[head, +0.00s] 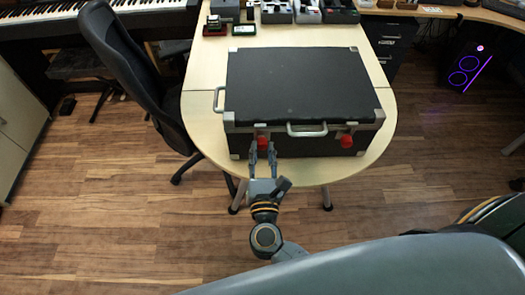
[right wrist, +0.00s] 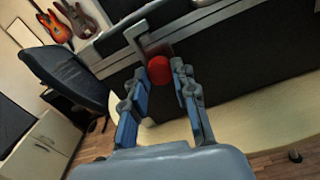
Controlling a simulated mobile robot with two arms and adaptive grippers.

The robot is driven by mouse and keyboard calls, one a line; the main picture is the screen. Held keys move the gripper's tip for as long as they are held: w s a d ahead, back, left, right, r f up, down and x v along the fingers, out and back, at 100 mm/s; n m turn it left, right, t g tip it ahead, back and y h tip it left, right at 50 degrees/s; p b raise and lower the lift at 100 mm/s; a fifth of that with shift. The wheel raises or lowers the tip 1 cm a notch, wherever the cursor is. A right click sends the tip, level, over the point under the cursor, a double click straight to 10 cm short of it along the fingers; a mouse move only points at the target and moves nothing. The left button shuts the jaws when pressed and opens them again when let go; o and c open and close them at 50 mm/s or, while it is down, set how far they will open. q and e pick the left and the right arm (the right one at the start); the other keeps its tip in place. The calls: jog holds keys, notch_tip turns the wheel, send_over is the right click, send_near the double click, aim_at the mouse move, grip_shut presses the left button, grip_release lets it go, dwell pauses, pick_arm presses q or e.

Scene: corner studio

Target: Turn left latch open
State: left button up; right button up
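A black case (head: 300,85) with metal corners lies on the table, its lid down. Two red latches are on its front face: the left latch (head: 263,141) and the right latch (head: 346,141), on either side of a grey handle (head: 306,129). My right gripper (head: 263,151) is in front of the left latch, pointing at the case. In the right wrist view, the red left latch (right wrist: 159,68) shows between the open fingertips (right wrist: 158,78). I cannot tell whether the fingers touch it. My left gripper is not in view.
The light wooden table (head: 207,118) has a rounded front edge, with bare strips around the case. A black office chair (head: 130,75) stands close at the left. Several small items stand at the table's back. The floor (head: 110,220) in front is mostly clear.

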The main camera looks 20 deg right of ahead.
grip_shut()
jog(key=shift+n, duration=0.3)
jog(key=n+p, duration=0.1)
jog(key=n, duration=0.1)
jog(key=shift+r+n, duration=0.1)
jog(key=shift+n, duration=0.3)
jog(key=n+p, duration=0.2)
jog(key=n, duration=0.2)
jog(key=n+p, duration=0.2)
jog(key=n, duration=0.2)
jog(key=shift+n+p, duration=0.3)
jog(key=shift+n, duration=0.1)
jog(key=shift+n+p, duration=0.8)
jog(key=shift+n, duration=1.1)
